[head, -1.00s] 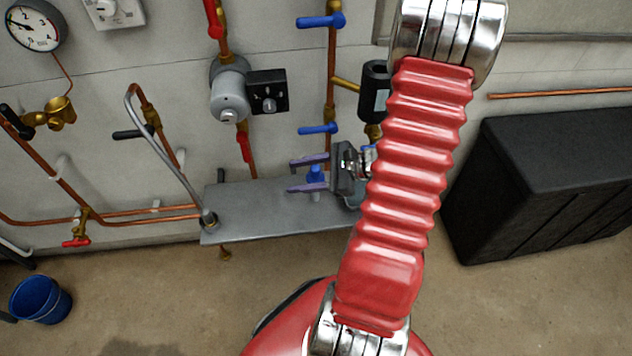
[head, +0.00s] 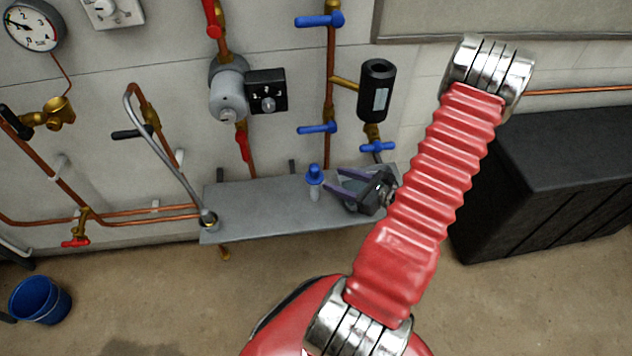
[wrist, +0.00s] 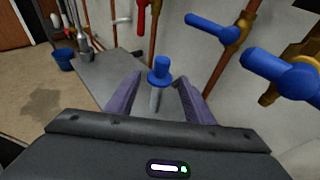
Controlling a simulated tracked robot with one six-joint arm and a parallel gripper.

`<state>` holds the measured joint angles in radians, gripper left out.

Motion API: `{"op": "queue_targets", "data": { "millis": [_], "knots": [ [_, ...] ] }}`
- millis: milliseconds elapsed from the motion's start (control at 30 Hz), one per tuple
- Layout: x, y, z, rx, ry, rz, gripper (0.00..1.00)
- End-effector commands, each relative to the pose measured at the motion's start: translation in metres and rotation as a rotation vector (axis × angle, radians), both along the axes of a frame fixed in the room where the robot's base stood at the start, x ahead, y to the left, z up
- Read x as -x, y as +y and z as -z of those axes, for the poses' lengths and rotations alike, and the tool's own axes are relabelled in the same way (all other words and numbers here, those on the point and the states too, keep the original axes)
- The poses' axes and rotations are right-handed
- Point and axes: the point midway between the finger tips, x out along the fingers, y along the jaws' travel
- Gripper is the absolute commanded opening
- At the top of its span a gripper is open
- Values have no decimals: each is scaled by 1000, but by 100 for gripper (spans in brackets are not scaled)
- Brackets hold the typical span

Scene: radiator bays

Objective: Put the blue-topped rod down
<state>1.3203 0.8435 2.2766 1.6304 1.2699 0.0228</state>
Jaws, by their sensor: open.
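The blue-topped rod (head: 314,178) stands upright on the grey shelf (head: 265,207), its blue cap on top and pale shaft below. My gripper (head: 331,181) is open, just to the right of the rod in the head view, and holds nothing. In the wrist view the rod (wrist: 160,75) shows beyond and between the two purple fingers (wrist: 155,95), apart from both. The rod's foot is partly hard to make out in the wrist view.
Copper pipes with blue valve handles (head: 318,128) and a black cylinder (head: 376,92) are on the wall behind. A black cabinet (head: 560,180) stands right. The shelf's middle left is clear.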

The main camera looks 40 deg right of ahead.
Motion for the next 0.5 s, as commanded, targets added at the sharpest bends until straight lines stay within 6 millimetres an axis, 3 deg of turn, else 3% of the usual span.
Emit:
{"op": "queue_targets", "data": {
  "millis": [500],
  "knots": [
    [-56,12,18,0,0,-5,48]
  ]
}}
